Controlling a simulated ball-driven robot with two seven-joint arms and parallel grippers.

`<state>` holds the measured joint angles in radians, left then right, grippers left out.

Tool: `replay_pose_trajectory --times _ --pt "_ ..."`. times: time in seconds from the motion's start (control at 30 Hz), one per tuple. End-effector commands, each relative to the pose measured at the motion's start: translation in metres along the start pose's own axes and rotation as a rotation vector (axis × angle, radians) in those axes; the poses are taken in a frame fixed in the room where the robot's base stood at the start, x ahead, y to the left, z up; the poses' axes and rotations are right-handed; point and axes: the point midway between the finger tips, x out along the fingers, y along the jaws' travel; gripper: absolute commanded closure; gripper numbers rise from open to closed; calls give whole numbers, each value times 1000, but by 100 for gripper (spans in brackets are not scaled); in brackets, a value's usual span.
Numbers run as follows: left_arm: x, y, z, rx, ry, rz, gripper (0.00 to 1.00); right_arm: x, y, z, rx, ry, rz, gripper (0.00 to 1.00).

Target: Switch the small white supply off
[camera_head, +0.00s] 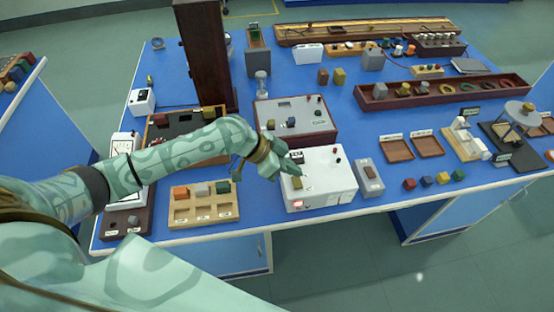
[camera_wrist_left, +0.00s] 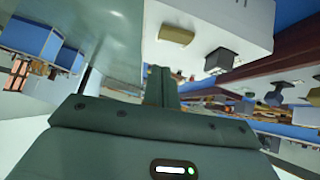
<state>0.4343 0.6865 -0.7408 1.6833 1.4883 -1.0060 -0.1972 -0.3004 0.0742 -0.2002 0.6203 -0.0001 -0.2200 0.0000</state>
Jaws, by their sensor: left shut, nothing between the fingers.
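A white supply box (camera_head: 335,192) stands near the front edge of the blue bench in the head view. A red-lit switch (camera_head: 299,205) shows low on its front left, and a tan knob (camera_head: 297,183) sits above it. The box also shows in the left wrist view (camera_wrist_left: 262,22), with a tan knob (camera_wrist_left: 176,35) and a dark knob (camera_wrist_left: 219,61). My left gripper (camera_head: 295,170) is shut and empty over the left part of the box. Its closed fingers (camera_wrist_left: 160,84) point toward the knobs; I cannot tell whether they touch. My right gripper is out of view.
A wine-and-grey instrument (camera_head: 275,112) stands behind the white box. A grey block (camera_head: 369,178) is close on its right. A wooden tray of coloured blocks (camera_head: 206,213) lies to its left. A tall brown column (camera_head: 207,55) rises behind my left forearm.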

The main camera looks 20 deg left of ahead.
Motion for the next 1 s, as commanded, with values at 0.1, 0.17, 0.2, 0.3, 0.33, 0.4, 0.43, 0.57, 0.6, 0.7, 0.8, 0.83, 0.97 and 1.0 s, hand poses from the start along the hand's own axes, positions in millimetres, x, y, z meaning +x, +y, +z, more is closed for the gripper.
replay_pose_trajectory --times 0.1,0.17,0.2,0.3,0.33,0.4,0.43,0.57,0.6,0.7,0.8,0.83,0.97,1.0 --pt "14 -1 16 -4 -1 -1 100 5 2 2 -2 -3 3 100" --pt "18 -1 21 -3 -1 -1 100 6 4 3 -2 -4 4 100" --pt "20 -1 23 -3 -1 -2 100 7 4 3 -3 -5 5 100" --pt "24 -1 27 -2 0 -2 100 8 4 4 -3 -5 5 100" --pt "25 -1 27 -2 0 -2 100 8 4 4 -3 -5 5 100" --pt "25 -1 28 -1 0 -2 100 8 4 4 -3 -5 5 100" --pt "25 -1 28 -1 0 -3 100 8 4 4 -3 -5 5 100" --pt "25 -1 28 -1 0 -3 100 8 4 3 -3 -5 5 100" --pt "25 -1 28 -1 0 -3 100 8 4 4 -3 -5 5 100" --pt "25 -1 28 2 0 -6 100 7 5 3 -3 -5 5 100" --pt "28 2 31 33 -2 -37 100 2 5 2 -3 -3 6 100" --pt "29 3 32 49 -4 -52 100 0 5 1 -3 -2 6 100" --pt "30 1 34 50 -4 -55 100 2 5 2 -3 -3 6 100" --pt "30 1 34 50 -5 -55 100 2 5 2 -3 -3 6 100"
